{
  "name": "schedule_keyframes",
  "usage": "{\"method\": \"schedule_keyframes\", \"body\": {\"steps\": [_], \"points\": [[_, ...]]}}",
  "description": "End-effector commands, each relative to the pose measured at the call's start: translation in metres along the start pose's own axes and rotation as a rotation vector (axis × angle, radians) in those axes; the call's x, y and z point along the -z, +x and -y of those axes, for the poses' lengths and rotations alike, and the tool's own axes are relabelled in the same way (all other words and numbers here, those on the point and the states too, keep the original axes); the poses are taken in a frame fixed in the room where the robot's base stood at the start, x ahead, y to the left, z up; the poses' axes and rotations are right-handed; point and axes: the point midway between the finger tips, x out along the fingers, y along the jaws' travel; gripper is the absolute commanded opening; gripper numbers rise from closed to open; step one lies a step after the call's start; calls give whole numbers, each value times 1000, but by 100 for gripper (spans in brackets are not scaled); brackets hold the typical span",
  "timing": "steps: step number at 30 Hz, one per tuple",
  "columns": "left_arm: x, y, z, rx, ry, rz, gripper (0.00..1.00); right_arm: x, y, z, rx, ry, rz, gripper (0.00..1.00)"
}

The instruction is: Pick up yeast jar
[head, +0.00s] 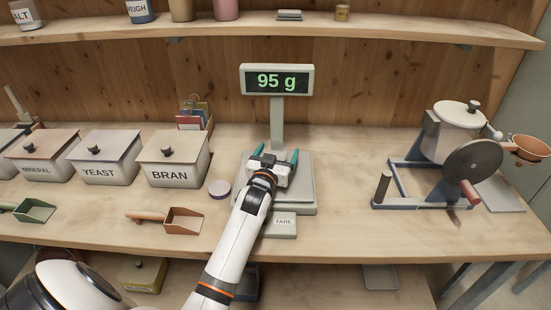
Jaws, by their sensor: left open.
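A white lidded bin labelled YEAST (105,170) stands in a row of bins at the left of the counter. I see no jar marked as yeast. My left gripper (276,154) is open, its teal fingertips apart, above the plate of the scale (304,190). It is well to the right of the YEAST bin. The gripper and wrist hide part of the plate, so I cannot tell what lies under or between the fingers. The scale's display (277,80) reads 95 g. My right gripper is not in view.
A BRAN bin (174,172) and a MINERAL bin (38,168) flank the YEAST bin. A brown scoop (184,220), green scoop (34,210) and small purple disc (219,188) lie in front. A cranked mill (455,140) stands right. Counter between scale and mill is clear.

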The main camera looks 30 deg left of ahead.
Motion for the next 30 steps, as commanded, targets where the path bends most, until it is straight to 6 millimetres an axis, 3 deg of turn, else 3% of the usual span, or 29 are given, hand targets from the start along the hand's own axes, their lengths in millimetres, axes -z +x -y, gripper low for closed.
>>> {"method": "schedule_keyframes", "body": {"steps": [4, 13, 22, 30], "points": [[0, 0, 0, 0, 0, 0, 82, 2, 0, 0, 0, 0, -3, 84], [0, -1, 0, 0, 0, 0, 35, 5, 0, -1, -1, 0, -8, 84], [-8, 0, 0, 0, 0, 3, 35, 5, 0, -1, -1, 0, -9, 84], [-60, 0, 0, 1, 1, 6, 35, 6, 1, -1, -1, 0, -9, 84]]}}
